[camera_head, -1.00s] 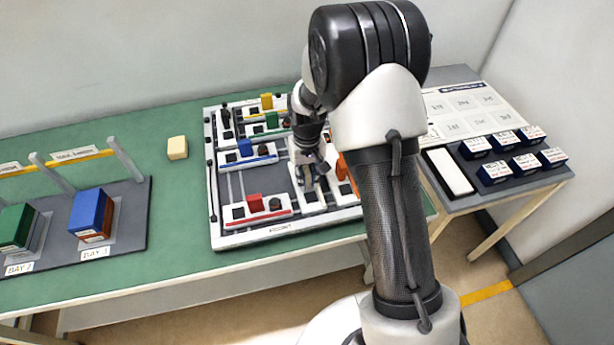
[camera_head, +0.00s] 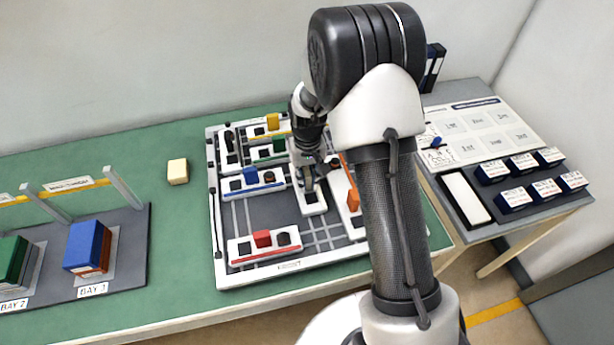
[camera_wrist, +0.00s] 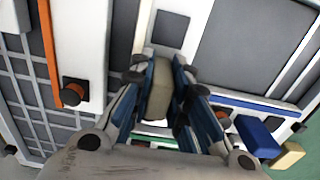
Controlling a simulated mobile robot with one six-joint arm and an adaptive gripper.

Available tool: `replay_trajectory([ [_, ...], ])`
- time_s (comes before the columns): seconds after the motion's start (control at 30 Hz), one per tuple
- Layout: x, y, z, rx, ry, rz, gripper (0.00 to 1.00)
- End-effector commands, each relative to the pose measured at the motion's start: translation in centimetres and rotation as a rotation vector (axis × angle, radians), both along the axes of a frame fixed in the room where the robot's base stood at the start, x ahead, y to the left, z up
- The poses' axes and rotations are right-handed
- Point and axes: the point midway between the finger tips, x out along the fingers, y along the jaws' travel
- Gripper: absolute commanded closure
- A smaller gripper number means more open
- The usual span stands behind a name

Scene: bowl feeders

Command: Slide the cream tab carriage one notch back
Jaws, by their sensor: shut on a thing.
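The white cream tab carriage (camera_head: 313,205) stands upright in the middle right of the slotted board (camera_head: 232,275). Its dark square inset shows at its near end. In the wrist view the cream tab (camera_wrist: 158,101) stands between the two fingers of my gripper (camera_wrist: 160,118), which are shut on it. In the head view my gripper (camera_head: 307,184) is low over the far end of the carriage. My fingers hide most of the tab there.
The orange tab carriage (camera_head: 353,200) is close on the right, the blue one (camera_head: 250,176) on the left, the red one (camera_head: 262,239) at the front left. Yellow (camera_head: 272,122) and green (camera_head: 279,146) tabs are behind. A loose cream block (camera_head: 177,171) lies on the table.

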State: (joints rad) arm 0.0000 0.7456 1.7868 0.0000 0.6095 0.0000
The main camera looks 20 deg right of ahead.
Motion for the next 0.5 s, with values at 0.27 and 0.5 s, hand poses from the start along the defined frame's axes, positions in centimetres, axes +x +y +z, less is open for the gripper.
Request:
replay_trajectory([
  [0.27,0.06,0.00,0.02,0.000,-0.002,0.000,0.74],
  [0.5,0.02,0.00,0.01,0.000,-0.001,0.000,0.63],
])
